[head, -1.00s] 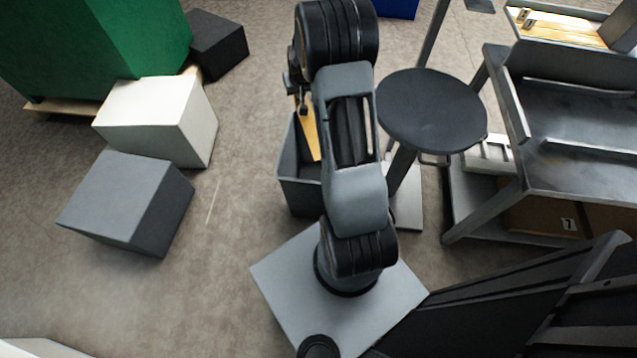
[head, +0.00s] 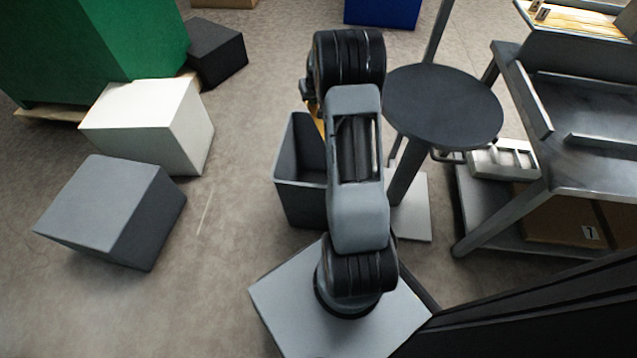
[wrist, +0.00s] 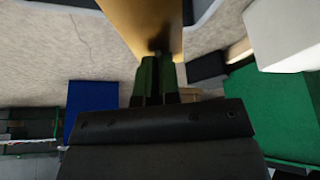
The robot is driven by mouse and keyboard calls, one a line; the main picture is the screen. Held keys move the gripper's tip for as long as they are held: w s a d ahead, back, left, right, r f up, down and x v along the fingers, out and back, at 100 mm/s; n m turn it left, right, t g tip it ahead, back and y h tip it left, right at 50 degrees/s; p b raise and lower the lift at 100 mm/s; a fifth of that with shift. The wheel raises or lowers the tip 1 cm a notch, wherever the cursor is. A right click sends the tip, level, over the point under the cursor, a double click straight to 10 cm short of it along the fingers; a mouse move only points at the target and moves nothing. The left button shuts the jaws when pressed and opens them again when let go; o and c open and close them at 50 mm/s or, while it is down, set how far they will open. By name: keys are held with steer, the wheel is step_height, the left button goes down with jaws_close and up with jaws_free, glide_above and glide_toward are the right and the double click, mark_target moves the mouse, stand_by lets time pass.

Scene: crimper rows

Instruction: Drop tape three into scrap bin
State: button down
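A long yellow-tan strip, which I take to be tape three (wrist: 152,22), runs from my gripper (wrist: 157,68) to the top edge of the wrist view. My gripper's dark green fingers are close together on its near end. In the head view only a sliver of the strip (head: 318,118) shows beside my arm. A grey open-topped bin (head: 300,205), which I take to be the scrap bin, stands on the floor left of and partly behind my arm. The strip seems to be over or beside the bin; my arm hides the gripper there, and I cannot tell the height.
A round black stool (head: 445,105) stands close right of my arm. A metal workbench (head: 590,115) is farther right, with a white slotted tray (head: 505,158) on its lower shelf. White (head: 140,125) and grey (head: 105,205) boxes stand left. Floor between them and the bin is clear.

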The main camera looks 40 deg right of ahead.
steer(key=shift+f+b, duration=1.05)
steer(key=shift+f, duration=0.85)
steer(key=c, duration=1.2)
jaws_free()
steer(key=shift+c, duration=0.2)
steer(key=p+v, duration=0.5)
steer(key=v, duration=0.9)
